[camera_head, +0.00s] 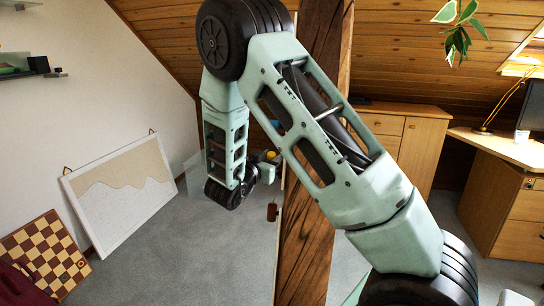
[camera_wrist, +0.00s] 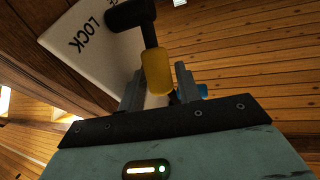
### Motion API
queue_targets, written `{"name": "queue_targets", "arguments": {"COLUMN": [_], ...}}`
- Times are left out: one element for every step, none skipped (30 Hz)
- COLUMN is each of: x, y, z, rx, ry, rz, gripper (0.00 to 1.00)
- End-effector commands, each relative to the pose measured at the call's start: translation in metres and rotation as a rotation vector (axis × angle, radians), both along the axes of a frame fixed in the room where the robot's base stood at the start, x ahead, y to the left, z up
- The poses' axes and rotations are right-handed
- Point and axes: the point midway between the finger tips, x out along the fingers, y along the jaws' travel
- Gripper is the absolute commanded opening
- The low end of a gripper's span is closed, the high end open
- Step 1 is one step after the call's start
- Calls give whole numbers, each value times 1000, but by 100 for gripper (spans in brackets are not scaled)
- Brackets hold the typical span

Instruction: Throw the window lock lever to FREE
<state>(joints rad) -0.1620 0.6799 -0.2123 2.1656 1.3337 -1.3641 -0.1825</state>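In the wrist view a white plate (camera_wrist: 92,48) carries the word LOCK and part of another word ending in E. A black lever arm (camera_wrist: 149,34) reaches across it from a dark round end to a yellow grip (camera_wrist: 156,68). My gripper (camera_wrist: 158,82) has one grey finger on each side of the yellow grip, close against it, and looks shut on it. In the head view my gripper (camera_head: 268,162) is small, left of the timber post, near a yellow spot. The plate's lettering cannot be read there.
A dark timber post (camera_head: 306,250) stands behind my arm. A framed board (camera_head: 122,190) and a chessboard (camera_head: 45,255) lean at the left wall. A cabinet (camera_head: 425,145) and desk (camera_head: 510,150) stand right. Grey carpet lies open at left.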

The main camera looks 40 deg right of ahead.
Motion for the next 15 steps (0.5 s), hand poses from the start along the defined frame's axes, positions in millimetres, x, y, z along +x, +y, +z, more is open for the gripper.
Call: {"name": "queue_targets", "arguments": {"x": [1,1,2,2,2,2,2,2,2,2,2,2,2,2,2], "y": [-4,-5,-7,-7,-8,-8,-8,-8,-8,-8,-8,-8,-8,-8,-8], "z": [0,0,0,0,0,0,0,0,0,0,0,0,0,0,0], "rx": [0,-1,0,0,0,0,0,0,0,0,0,0,0,0,0], "ry": [1,1,1,1,1,1,1,1,1,1,1,1,1,1,1], "rz": [-1,-1,0,0,1,1,1,1,1,1,1,1,1,1,1], "gripper": [34,34,34,34,34,34,34,34,34,34,34,31,22,14,3]}}
